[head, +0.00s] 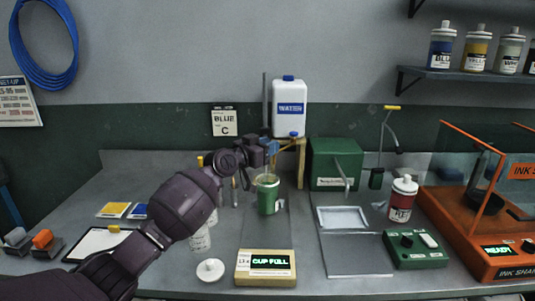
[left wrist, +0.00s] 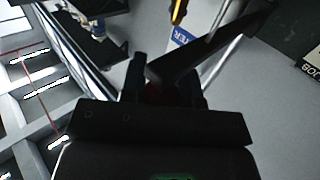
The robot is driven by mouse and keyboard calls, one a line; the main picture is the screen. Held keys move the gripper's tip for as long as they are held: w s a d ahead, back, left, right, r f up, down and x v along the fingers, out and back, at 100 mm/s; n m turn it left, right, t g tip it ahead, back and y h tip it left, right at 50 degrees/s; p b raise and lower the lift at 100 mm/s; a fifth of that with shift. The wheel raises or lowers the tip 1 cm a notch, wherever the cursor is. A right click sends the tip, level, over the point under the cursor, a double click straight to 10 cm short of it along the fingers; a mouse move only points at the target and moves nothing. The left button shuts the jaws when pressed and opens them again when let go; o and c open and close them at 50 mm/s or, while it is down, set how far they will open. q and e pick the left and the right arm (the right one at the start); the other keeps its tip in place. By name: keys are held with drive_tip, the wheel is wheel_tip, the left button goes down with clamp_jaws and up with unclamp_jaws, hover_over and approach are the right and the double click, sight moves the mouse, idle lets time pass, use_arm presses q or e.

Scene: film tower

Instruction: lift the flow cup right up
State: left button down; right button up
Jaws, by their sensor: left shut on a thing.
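The flow cup (head: 267,179) shows as a pale rim with thin upright lines at the mouth of a green pot (head: 267,199). Its lower part is hidden in the pot. My left gripper (head: 270,151) is just above the pot and shut on the flow cup's upper part; the grip itself is small and partly hidden. In the left wrist view, the dark fingers (left wrist: 170,88) are close together, with a dim reddish thing between them. A wooden-framed box (head: 265,267) in front of the pot reads "CUP FULL". My right gripper is not in view.
A white water tank (head: 288,110) on a wooden stand is close behind my left gripper. A green box (head: 336,164) stands to the right, with a red-labelled bottle (head: 401,200) and an orange ink shaker (head: 470,225) beyond. A shallow tray (head: 342,218) lies right of the pot.

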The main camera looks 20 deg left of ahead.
use_arm(q)
wheel_tip(320, 180, up, 18)
drive_tip(key=p, duration=0.5)
drive_tip(key=c, duration=0.9)
unclamp_jaws()
drive_tip(key=shift+f, duration=0.1)
drive_tip(key=shift+c, duration=0.2)
drive_tip(key=shift+o, duration=0.3)
drive_tip(key=shift+f, duration=0.2)
drive_tip(key=v, duration=1.1)
drive_tip(key=shift+r, duration=0.1)
